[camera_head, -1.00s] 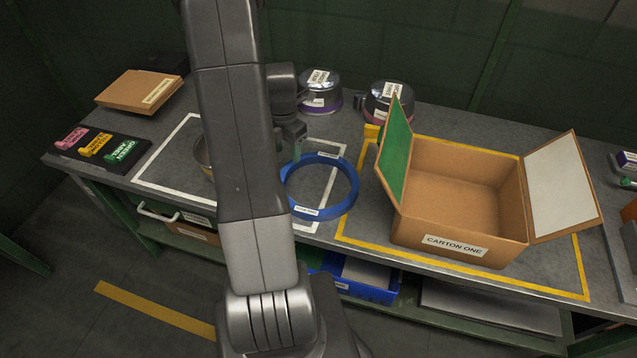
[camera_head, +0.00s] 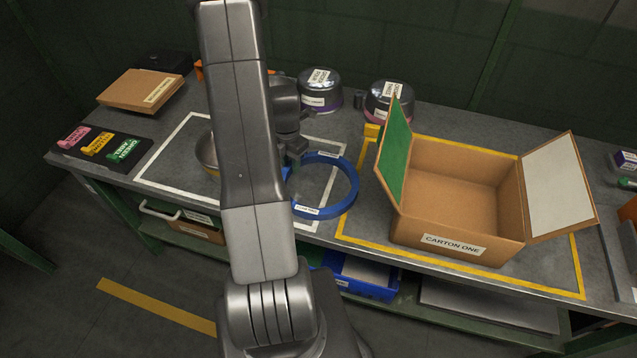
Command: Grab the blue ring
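The blue ring (camera_head: 353,187) lies in the middle of the workbench, partly over the white-outlined area, with small white labels on its near and far sides. My gripper (camera_head: 293,158) is at the ring's left-rear side, pointing down close to the rim. My arm covers the left part of the ring and much of the gripper. I cannot tell whether the fingers touch the ring or how far apart they are.
An open box labelled CARTON ONE (camera_head: 455,205) stands to the right, its green flap (camera_head: 395,155) close to the ring. Metal pots (camera_head: 320,90) (camera_head: 389,103) stand behind. A metal bowl (camera_head: 206,152) is partly hidden left of my arm.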

